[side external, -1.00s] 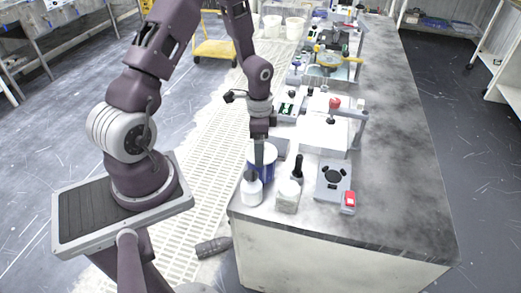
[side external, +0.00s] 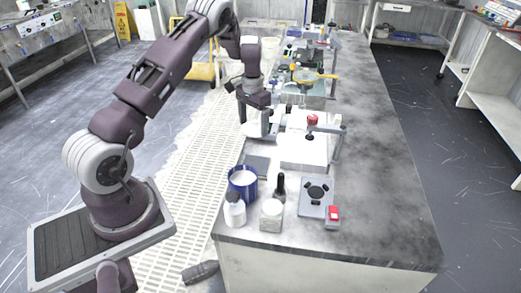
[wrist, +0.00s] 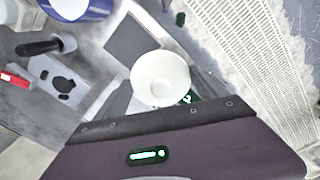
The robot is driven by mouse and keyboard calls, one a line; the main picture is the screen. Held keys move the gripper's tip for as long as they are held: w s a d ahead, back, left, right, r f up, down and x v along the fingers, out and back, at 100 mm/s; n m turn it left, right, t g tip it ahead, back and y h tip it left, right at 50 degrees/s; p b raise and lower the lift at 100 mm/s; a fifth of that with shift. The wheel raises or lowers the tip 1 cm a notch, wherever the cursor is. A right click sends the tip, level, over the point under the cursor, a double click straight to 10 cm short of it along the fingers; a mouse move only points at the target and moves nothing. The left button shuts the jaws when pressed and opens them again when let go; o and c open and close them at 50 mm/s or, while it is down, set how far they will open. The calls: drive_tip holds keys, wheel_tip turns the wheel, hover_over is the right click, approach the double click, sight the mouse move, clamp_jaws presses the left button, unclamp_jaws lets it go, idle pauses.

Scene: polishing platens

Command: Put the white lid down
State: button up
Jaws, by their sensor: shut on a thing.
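The white lid (wrist: 160,78) is a round, shallow, dish-like piece in the wrist view. My gripper (wrist: 162,92) is shut on it, with a grey finger on each side. In the side view my gripper (side external: 259,128) is over the left edge of the bench, beyond the blue tub; the lid is hard to make out there. The blue tub (side external: 233,186) stands open at the near left, with white contents showing. Its blue rim also shows in the wrist view (wrist: 98,12). I cannot tell how high the lid is above the bench.
A dark square plate (side external: 257,164) lies between the tub and my gripper. A white bottle (side external: 235,213), a jar (side external: 271,216), a black-handled tool (side external: 280,187) and a grey device with a red part (side external: 316,195) crowd the near end. The bench's right side (side external: 370,150) is clear.

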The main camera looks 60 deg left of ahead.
sight(261, 149)
drive_tip(key=shift+n, duration=0.3)
drive_tip(key=w, duration=0.1)
drive_tip(key=w+a+f, duration=0.1)
drive_tip(key=w, duration=0.1)
drive_tip(key=shift+w+a+f, duration=0.15)
drive_tip(key=shift+w+f, duration=0.15)
drive_tip(key=shift+f, duration=0.05)
wheel_tip(261, 149, down, 9)
drive_tip(key=shift+w+f, duration=0.1)
drive_tip(key=shift+f, duration=0.1)
drive_tip(key=shift+f, duration=0.1)
